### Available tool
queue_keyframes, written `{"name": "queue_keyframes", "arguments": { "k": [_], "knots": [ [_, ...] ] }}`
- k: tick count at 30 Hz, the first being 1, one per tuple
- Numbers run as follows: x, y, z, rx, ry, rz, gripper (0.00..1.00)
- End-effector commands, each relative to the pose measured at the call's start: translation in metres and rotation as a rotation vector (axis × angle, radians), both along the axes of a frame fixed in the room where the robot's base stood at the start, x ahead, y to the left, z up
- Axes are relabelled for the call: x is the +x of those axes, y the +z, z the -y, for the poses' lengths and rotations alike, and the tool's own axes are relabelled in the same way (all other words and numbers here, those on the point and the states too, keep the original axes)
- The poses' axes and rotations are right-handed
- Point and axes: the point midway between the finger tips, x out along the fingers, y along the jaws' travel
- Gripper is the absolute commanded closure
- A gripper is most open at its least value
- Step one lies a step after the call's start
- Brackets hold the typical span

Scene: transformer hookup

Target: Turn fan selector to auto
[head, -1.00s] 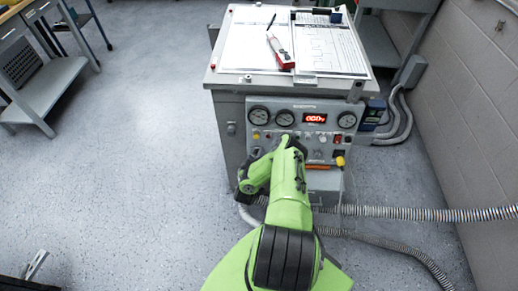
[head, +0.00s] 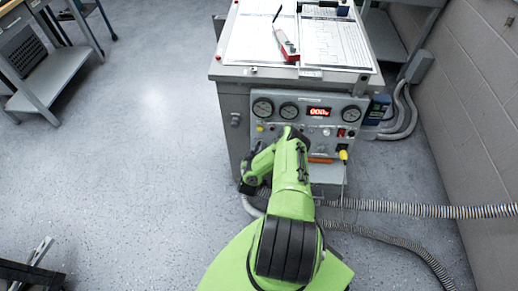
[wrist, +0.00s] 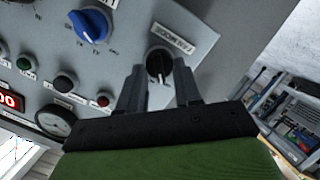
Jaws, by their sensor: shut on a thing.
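The fan selector is a black round knob (wrist: 159,62) with a pale pointer line, under a label plate that seems to read fan mode, in the wrist view. My gripper (wrist: 160,76) has one dark finger on each side of the knob and is shut on it. The pointer line runs roughly up and down in the wrist view. The position marks around the knob are too small or hidden to read.
A blue knob (wrist: 90,26) and a red button (wrist: 103,101) are near the fan knob. The panel also has round gauges (head: 263,107) and a red display (head: 318,112). Papers and a red-and-white tool (head: 285,43) lie on the cabinet top. Grey hoses (head: 420,210) run right.

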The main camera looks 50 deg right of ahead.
Motion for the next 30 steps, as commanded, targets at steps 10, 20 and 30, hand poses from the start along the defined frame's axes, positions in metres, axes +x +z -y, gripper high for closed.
{"name": "queue_keyframes", "arguments": {
  "k": [10, 20, 30],
  "knots": [
    [-0.0011, 0.0038, 0.0015, 0.160, -0.042, 0.199, 0.97],
    [-0.0024, 0.0031, 0.0031, 0.320, -0.086, 0.401, 0.97],
    [-0.0033, 0.0021, 0.0034, 0.420, -0.114, 0.523, 0.97]
  ]
}}
